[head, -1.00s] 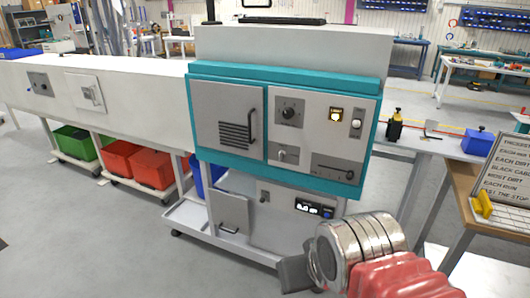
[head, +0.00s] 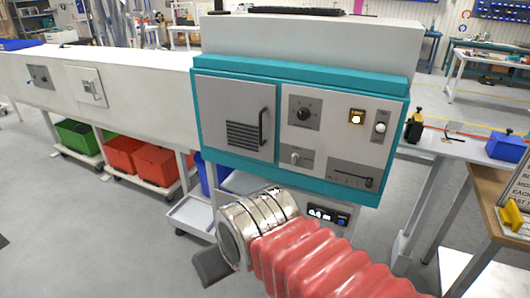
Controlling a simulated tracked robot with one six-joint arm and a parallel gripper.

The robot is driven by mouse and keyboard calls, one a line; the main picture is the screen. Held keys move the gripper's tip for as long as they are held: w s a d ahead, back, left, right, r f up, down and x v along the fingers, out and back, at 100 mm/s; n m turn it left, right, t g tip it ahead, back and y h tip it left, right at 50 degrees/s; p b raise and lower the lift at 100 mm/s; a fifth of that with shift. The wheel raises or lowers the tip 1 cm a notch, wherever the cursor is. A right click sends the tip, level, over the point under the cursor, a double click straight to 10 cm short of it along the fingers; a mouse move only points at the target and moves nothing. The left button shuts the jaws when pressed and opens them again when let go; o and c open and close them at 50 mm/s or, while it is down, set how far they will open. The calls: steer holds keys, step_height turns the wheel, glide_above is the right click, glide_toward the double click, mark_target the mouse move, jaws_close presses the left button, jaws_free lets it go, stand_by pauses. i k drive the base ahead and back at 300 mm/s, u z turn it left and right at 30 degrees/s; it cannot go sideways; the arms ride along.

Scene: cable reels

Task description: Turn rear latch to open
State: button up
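A machine with a teal-framed front (head: 300,75) stands in the middle of the head view. Its front has a grey door (head: 235,115) with a dark vertical handle, a black rotary knob (head: 304,113) and a small silver turn-handle (head: 296,157) below it. A white housing to the left carries a square latch plate (head: 88,86) and a grey plate with a dark knob (head: 40,76). I cannot tell which is the rear latch. My gripper (head: 211,267) shows only as a dark grey part beyond my silver wrist, low in front of the machine and apart from these controls; its fingers are not clear.
Red bins (head: 155,165) and a green bin (head: 77,138) stand under the housing. A bench (head: 450,148) with a blue box (head: 507,146) and a table with a yellow object (head: 511,217) are at right. Grey floor is open at lower left (head: 80,240).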

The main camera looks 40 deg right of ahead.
mark_target(295, 157)
steer(key=z, duration=0.1)
steer(key=i, duration=1.3)
steer(key=z, duration=0.7)
